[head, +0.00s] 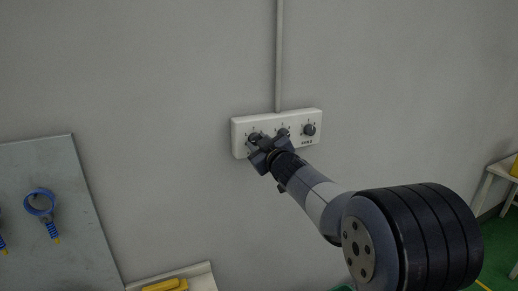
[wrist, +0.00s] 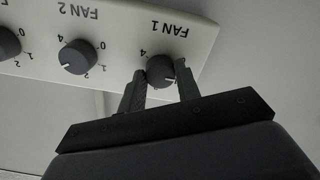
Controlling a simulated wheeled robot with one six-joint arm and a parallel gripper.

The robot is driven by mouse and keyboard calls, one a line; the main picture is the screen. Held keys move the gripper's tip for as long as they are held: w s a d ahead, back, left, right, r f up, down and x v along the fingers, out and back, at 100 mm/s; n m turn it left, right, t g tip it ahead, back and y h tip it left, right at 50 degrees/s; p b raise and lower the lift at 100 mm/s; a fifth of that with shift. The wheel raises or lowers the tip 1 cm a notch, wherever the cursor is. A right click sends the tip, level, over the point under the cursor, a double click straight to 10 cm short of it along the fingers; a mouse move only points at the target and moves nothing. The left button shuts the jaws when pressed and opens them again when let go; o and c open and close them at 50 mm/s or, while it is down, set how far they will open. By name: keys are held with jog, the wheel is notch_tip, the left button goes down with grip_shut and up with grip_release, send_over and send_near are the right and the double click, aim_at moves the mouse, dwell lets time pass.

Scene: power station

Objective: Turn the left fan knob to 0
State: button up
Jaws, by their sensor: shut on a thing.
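A white control panel (head: 294,120) is fixed to the wall, with three dark round knobs in a row. The left fan knob (head: 254,136) is partly behind my gripper (head: 261,142). The wrist view shows the panel upside down, with this knob (wrist: 160,71) under the label FAN 1. My gripper (wrist: 162,83) is shut on it, one finger on each side. Only a 4 is readable by this knob; the fingers hide other marks. I cannot tell its exact setting.
The middle FAN 2 knob (wrist: 77,57) is close beside my gripper; the right knob (head: 309,129) is free. A grey conduit (head: 279,55) runs up from the panel. A grey board (head: 45,215) with blue tools is at left.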

jog(key=n+b, duration=0.2)
jog(key=n, duration=0.4)
jog(key=shift+n, duration=0.3)
dwell(0.4)
jog(key=o, duration=1)
jog(key=shift+c, duration=0.2)
jog(key=b+v, duration=0.1)
jog(key=v, duration=0.9)
jog(key=shift+s+d+b, duration=0.15)
jog(key=shift+s+b, duration=0.15)
jog(key=shift+s, duration=0.1)
jog(key=shift+w, duration=0.1)
jog(key=p+x, duration=0.1)
jog(key=x, duration=0.9)
jog(key=shift+w, duration=0.35)
